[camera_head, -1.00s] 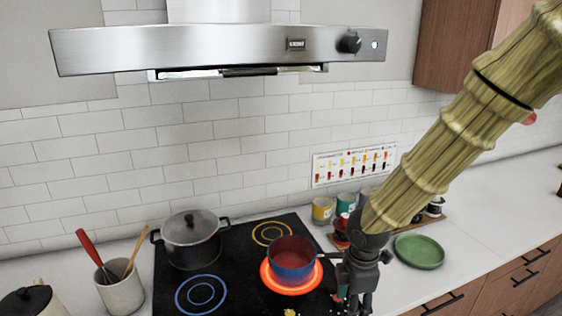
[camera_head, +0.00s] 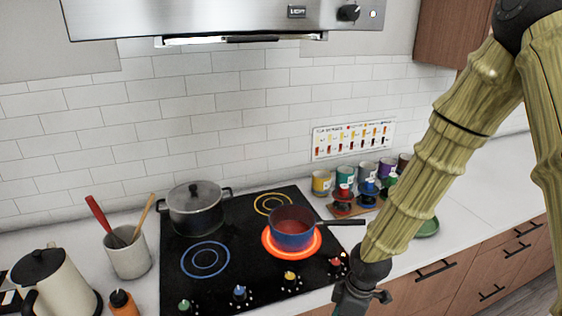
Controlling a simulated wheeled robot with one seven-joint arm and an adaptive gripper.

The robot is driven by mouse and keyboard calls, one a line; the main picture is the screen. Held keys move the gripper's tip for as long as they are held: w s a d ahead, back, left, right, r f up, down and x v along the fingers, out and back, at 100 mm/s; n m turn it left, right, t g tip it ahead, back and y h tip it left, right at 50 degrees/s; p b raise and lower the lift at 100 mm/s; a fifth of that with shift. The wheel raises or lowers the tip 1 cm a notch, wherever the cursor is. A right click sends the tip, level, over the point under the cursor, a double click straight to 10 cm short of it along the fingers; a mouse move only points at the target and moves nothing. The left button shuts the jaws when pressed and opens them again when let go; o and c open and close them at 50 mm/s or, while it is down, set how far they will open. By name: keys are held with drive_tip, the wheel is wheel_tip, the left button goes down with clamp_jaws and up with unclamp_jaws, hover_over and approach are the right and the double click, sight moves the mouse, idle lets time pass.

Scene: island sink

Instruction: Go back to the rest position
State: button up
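My gripper (camera_head: 350,308) is at the bottom edge of the head view, in front of the stove's right front corner. Its fingers are cut off by the frame, so its opening is hidden. My arm comes down from the upper right. A blue saucepan (camera_head: 292,238) with a red inside sits on the glowing red-orange burner of the black stove (camera_head: 235,258). Its dark handle points right, and my gripper is apart from it. Colored knobs line the stove's front, with a red one (camera_head: 336,262) close to my gripper.
A lidded dark pot (camera_head: 196,210) stands on the back left burner. A utensil crock (camera_head: 127,256), a kettle (camera_head: 58,285) and an orange bottle (camera_head: 123,303) stand at left. Several cans (camera_head: 321,183) stand behind the stove's right side. A green plate (camera_head: 428,228) is partly behind my arm.

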drive_tip(key=s+d+f+m+h+b, duration=0.1)
drive_tip(key=s+d+f+m, duration=0.3)
drive_tip(key=s+f+m, duration=0.3)
drive_tip(key=s+d+f+m+b, duration=0.2)
drive_tip(key=s+f+m, duration=0.5)
drive_tip(key=s+f, duration=0.7)
wheel_tip(320, 180, down, 5)
drive_tip(key=shift+s+d+f+m+h, duration=0.2)
drive_tip(key=shift+s+d+m+h, duration=0.15)
drive_tip(key=shift+d, duration=0.55)
